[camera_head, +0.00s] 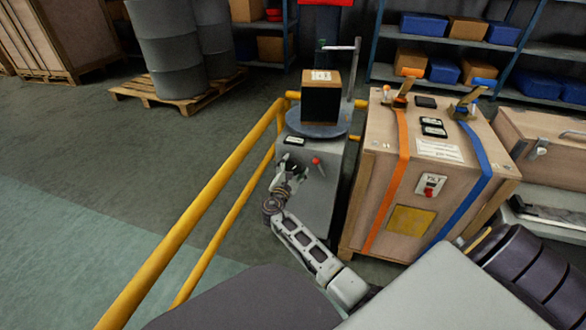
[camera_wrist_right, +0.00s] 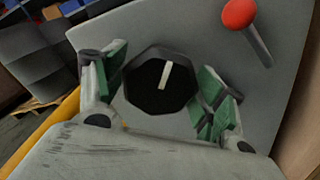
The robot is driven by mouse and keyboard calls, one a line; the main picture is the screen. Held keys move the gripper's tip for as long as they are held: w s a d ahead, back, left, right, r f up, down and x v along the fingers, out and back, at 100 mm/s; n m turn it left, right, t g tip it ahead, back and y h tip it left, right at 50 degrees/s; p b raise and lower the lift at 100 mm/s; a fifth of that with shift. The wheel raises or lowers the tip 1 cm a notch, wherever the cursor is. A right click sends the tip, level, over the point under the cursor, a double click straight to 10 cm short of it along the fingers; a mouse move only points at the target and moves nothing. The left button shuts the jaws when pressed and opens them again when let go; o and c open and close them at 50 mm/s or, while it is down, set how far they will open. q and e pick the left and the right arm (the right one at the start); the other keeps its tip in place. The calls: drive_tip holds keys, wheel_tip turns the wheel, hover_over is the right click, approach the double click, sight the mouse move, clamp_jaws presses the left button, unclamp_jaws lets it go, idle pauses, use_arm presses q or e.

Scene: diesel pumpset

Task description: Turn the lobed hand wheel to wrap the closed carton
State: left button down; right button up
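The carton (camera_head: 321,78), closed with a label on its top flaps, stands on the round turntable (camera_head: 300,129) of a grey machine (camera_head: 322,195). Its front side looks black. The lobed hand wheel (camera_wrist_right: 160,82) is black with a white pointer mark, on the machine's front panel. My right gripper (camera_head: 288,172) is at that panel, and in the right wrist view its green-padded fingers stand on either side of the wheel, close to its rim. Whether the pads touch it I cannot tell. In the head view the gripper hides the wheel. My left gripper is not in view.
A red-knobbed lever (camera_wrist_right: 239,14) sticks out beside the wheel; it also shows in the head view (camera_head: 316,161). A yellow rail (camera_head: 205,198) runs left of the machine. A strapped wooden crate (camera_head: 400,215) stands close on its right. A mast (camera_head: 354,70) rises behind.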

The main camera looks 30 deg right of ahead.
drive_tip(key=shift+o, duration=0.8)
drive_tip(key=shift+s+a, duration=0.35)
drive_tip(key=shift+a, duration=0.05)
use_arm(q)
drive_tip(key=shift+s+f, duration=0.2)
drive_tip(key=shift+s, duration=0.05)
use_arm(e)
drive_tip(key=v, duration=1.1)
idle(0.7)
